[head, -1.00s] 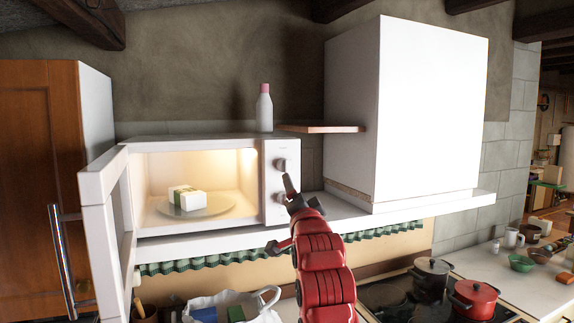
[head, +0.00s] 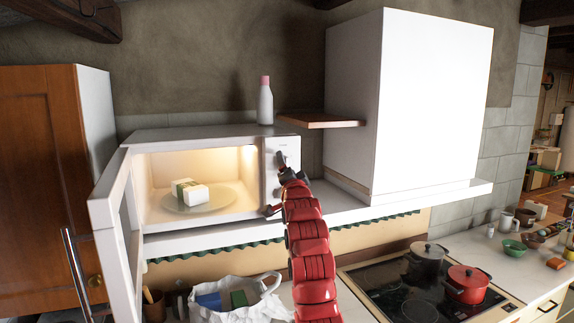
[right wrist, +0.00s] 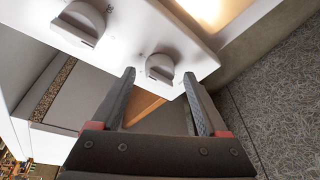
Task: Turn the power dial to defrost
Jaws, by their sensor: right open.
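The white microwave (head: 205,138) stands on the shelf with its door (head: 106,200) open and its inside lit. Its control panel carries two white dials. In the right wrist view, which looks upside down, one dial (right wrist: 160,68) sits between my fingertips and the other dial (right wrist: 80,22) is at upper left. The dial between the fingers appears to be the upper one. My right gripper (head: 285,168) is open in front of the panel; it also shows in the right wrist view (right wrist: 159,76). I cannot tell whether the fingers touch the dial. The dial markings are too small to read. My left gripper is out of view.
A wrapped block (head: 189,191) lies on the plate (head: 229,197) in the microwave. A pink-capped bottle (head: 265,103) stands on top. A wooden shelf (head: 320,120) and the white hood (head: 430,100) are close on the right. Pots, including a red pot (head: 468,284), stand on the hob below.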

